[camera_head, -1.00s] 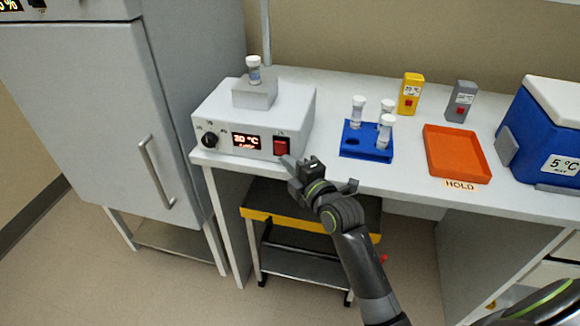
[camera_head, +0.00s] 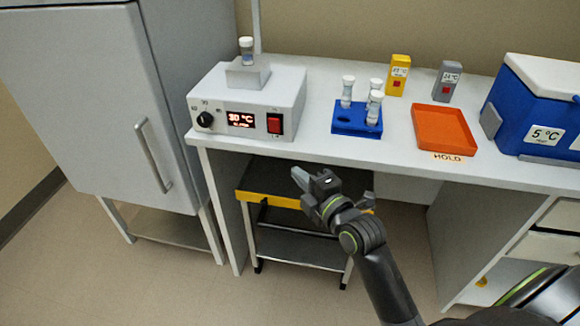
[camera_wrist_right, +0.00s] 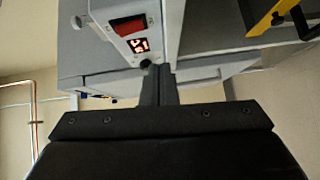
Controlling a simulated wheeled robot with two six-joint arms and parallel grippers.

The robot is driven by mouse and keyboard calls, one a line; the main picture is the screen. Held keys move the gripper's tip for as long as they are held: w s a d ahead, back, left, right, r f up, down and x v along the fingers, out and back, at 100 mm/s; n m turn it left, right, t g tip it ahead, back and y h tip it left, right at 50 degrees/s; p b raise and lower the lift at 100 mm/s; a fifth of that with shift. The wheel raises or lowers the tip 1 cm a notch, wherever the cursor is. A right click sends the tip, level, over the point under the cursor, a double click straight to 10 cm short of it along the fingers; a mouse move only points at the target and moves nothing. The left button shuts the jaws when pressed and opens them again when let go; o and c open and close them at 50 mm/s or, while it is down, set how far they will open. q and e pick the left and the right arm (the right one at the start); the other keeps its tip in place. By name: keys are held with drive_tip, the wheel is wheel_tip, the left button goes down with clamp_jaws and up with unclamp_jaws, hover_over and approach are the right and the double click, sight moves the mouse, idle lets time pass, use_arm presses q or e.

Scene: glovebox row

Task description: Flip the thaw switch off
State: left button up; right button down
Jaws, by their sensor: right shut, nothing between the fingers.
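The thaw switch (camera_head: 274,124) is a red rocker on the front of a white box (camera_head: 288,108) at the left end of the bench. It also shows in the right wrist view (camera_wrist_right: 130,25), upper left of the fingers. I cannot tell which side of the rocker is pressed. The box's lit display (camera_head: 241,120) reads 30 °C. My right gripper (camera_head: 302,178) is shut and empty, below and in front of the bench edge, apart from the switch. Its shut fingers also show in the right wrist view (camera_wrist_right: 157,84). My left gripper is not in view.
A capped vial (camera_head: 246,49) stands on the box, with a black knob (camera_head: 205,120) on its front. A blue rack (camera_head: 350,129) with vials, an orange tray (camera_head: 443,127) and a blue cooler (camera_head: 540,112) are to the right.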

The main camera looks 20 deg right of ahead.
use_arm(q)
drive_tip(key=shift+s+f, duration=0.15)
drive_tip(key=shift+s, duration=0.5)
use_arm(e)
drive_tip(key=shift+s+d+f, duration=0.1)
drive_tip(key=shift+s+d, duration=0.1)
drive_tip(key=shift+s, duration=0.6)
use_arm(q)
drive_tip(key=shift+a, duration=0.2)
